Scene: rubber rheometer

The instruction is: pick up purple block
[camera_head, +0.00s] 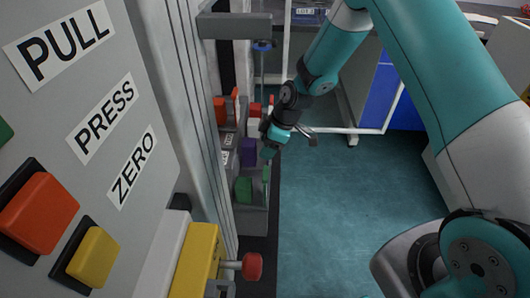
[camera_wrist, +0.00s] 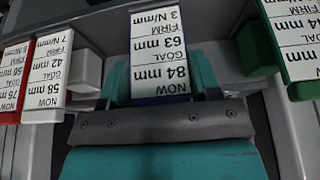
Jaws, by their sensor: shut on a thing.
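The purple block (camera_head: 248,152) stands in a row of blocks at the grey machine, left of the floor. My gripper (camera_head: 268,150) reaches it from the right. In the wrist view, a white label (camera_wrist: 160,50) sits between the teal fingers of my gripper (camera_wrist: 160,82), reading upside down "NOW 84 mm, GOAL 63 mm, FIRM 3 N/mm". A thin dark blue-purple edge shows below that label. My gripper is shut on this block. The block's lower part is hidden by the gripper body.
A green block (camera_head: 243,190) stands nearer and a red block (camera_head: 220,110) farther along the row. In the wrist view, a green-edged labelled block (camera_wrist: 252,50) is close on the right, a red-edged one on the left. The teal floor (camera_head: 330,210) right of the machine is clear.

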